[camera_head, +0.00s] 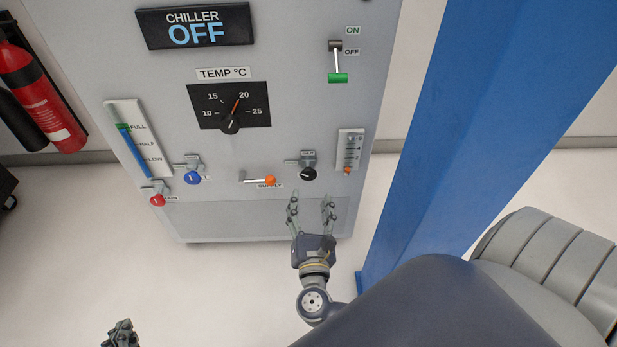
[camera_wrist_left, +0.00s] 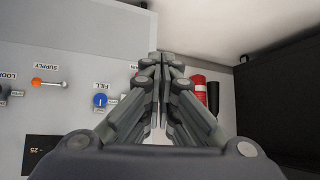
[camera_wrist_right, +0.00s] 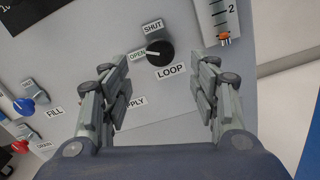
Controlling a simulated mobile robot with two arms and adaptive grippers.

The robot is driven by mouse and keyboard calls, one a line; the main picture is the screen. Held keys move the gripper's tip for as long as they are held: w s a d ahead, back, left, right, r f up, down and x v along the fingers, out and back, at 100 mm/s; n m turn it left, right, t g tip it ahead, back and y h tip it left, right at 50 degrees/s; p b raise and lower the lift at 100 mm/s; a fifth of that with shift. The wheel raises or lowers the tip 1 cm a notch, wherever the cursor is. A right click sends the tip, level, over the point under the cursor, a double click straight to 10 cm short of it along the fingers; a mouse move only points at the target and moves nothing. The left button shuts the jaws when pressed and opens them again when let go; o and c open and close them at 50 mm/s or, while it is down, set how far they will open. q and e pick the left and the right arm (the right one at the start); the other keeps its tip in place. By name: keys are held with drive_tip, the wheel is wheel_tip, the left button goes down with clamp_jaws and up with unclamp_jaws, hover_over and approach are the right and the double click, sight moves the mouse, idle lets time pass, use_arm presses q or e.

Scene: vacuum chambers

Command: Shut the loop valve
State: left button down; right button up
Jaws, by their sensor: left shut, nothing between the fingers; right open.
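The loop valve is a black round knob (camera_head: 308,174) low on the chiller's front panel. In the right wrist view the knob (camera_wrist_right: 161,52) has SHUT and OPEN labels and LOOP below it, and its white pointer line aims at OPEN. My right gripper (camera_head: 311,202) is open and empty just below the knob, fingers pointing up at the panel. In the right wrist view the knob lies beyond and between the fingertips (camera_wrist_right: 163,70), and I see no contact. My left gripper (camera_head: 122,332) is shut and empty, low at the left, away from the panel.
Left of the knob are the orange supply handle (camera_head: 268,180), the blue fill knob (camera_head: 192,178) and the red drain knob (camera_head: 157,200). A small flow gauge (camera_head: 350,150) is just right of it. A blue post (camera_head: 450,120) stands to the right. A fire extinguisher (camera_head: 38,95) hangs left.

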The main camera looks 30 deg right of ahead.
sight(309, 177)
drive_tip(key=b+x, duration=0.1)
drive_tip(key=x, duration=0.8)
drive_tip(key=shift+a+f, duration=0.1)
drive_tip(key=shift+w+d, duration=0.3)
drive_tip(key=shift+w, duration=0.15)
use_arm(q)
drive_tip(key=w+d+r+t+h, duration=0.1)
drive_tip(key=w+r+t, duration=0.2)
drive_tip(key=w+r, duration=0.1)
drive_tip(key=shift+d+r, duration=0.15)
drive_tip(key=shift+d, duration=0.2)
use_arm(e)
drive_tip(key=c, duration=1.1)
